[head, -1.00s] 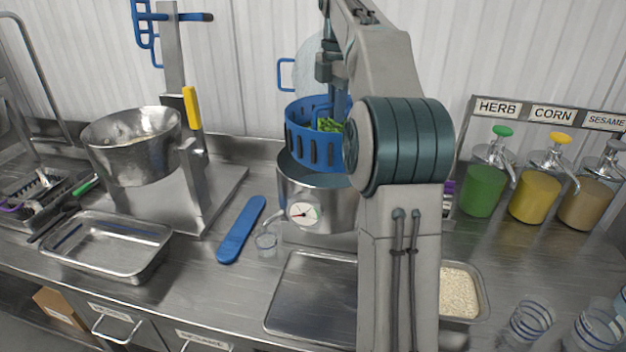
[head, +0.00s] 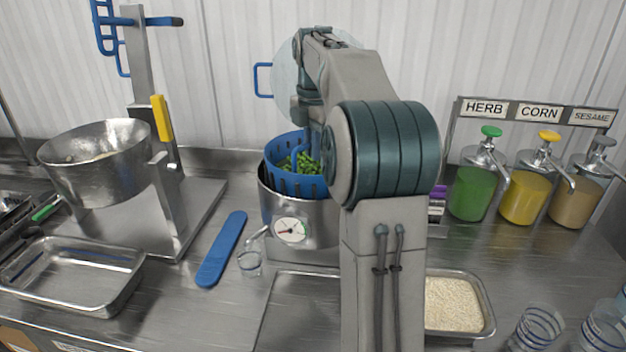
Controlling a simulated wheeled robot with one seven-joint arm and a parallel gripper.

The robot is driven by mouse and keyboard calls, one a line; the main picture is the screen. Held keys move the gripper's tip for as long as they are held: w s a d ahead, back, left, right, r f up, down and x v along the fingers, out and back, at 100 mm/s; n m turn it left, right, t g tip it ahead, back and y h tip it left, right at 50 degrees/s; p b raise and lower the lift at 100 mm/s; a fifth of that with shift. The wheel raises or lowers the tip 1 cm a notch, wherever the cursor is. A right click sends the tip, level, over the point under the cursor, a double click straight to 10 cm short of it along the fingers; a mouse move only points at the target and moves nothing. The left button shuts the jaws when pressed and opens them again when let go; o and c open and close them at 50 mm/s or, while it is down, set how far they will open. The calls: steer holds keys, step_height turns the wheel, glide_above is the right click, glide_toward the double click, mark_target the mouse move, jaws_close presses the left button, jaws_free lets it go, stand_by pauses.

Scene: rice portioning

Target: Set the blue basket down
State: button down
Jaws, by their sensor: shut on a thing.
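The blue basket (head: 277,180) is a slotted round basket with green vegetables (head: 305,162) in it. It sits partly inside the mouth of a steel pot (head: 270,215) with a dial gauge, its upper part above the pot's rim. Whether it rests on anything inside the pot is hidden. My gripper (head: 312,122) is above the basket, at the top of its blue upright handle, and is shut on it. My arm hides the right side of the basket and pot, and the fingertips are hard to make out.
A flat tray (head: 282,310) lies in front of the pot. A blue paddle (head: 222,248) and a small clear cup (head: 250,264) are left of it. A tilted steel bowl (head: 95,170) stands further left. Sauce dispensers (head: 480,188) and a rice pan (head: 488,318) are at right.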

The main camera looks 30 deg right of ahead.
steer(key=shift+f+b, duration=0.3)
steer(key=shift+f, duration=3.15)
steer(key=shift+f, duration=0.15)
steer(key=c, duration=1.5)
jaws_free()
